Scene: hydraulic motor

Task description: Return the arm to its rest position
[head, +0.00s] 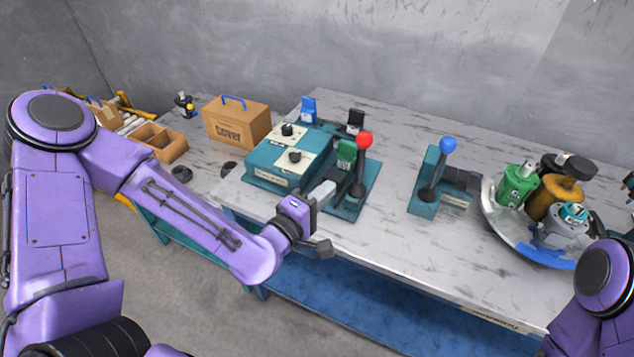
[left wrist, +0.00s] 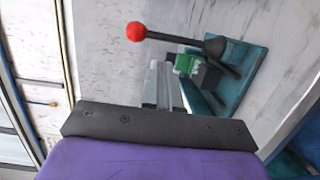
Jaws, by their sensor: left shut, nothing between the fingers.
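My left arm reaches in from the left in the head view. Its gripper (head: 324,190) is shut and empty above the table's front edge, close to the teal lever stand (head: 350,208) with the red ball (head: 365,139). In the left wrist view the shut grey fingers (left wrist: 163,84) point toward the green block (left wrist: 188,64) on that stand. The green block (head: 346,153) lies just past the fingertips in the head view; I cannot tell if they touch. The red ball (left wrist: 137,31) is upper left in the wrist view. Part of my right arm shows at lower right; its gripper is out of view.
A teal box with two black knobs (head: 268,178) stands left of the lever. A blue-ball lever stand (head: 424,190) and a round plate (head: 513,236) holding motor parts are to the right. A cardboard box (head: 236,126) is at the back left. The marble table (head: 390,240) front is clear.

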